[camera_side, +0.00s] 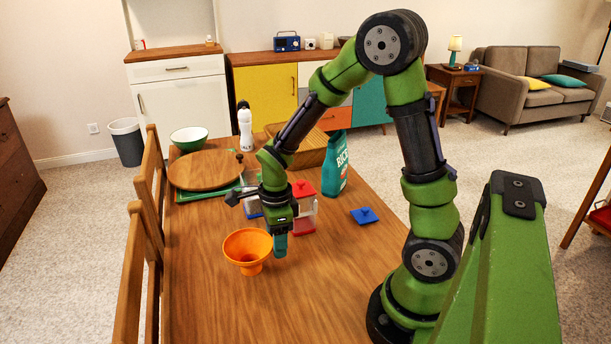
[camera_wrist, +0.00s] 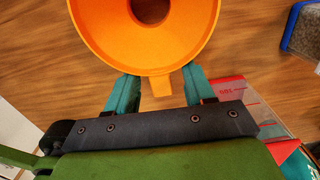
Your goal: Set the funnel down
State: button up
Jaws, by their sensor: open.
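The orange funnel (camera_side: 247,241) stands upright on the wooden table, wide mouth up and narrow end down. My gripper (camera_side: 281,248) is low over the table, just right of the funnel in the side view. In the wrist view the funnel (camera_wrist: 150,48) fills the top middle, with its small tab (camera_wrist: 161,85) pointing toward my gripper (camera_wrist: 160,92). The two teal fingers are apart, one on each side of the tab, with gaps showing between them and the tab.
Behind my gripper stand clear containers, one with a red lid (camera_side: 303,189). A teal rice bag (camera_side: 335,168) and a loose blue lid (camera_side: 364,215) are to the right. A round wooden board (camera_side: 205,169), green bowl (camera_side: 188,140) and white bottle (camera_side: 245,131) are farther back. The front table is clear.

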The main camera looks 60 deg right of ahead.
notch_tip(320, 180, up, 10)
jog(key=s+a+r+n+t+y, duration=0.1)
jog(key=s+a+r+n+t, duration=0.2)
jog(key=n, duration=0.8)
jog(key=s+a+r+n+t, duration=0.4)
jog(key=r+n, duration=0.3)
jog(key=n, duration=0.5)
jog(key=shift+s+y, duration=0.4)
jog(key=shift+s, duration=0.1)
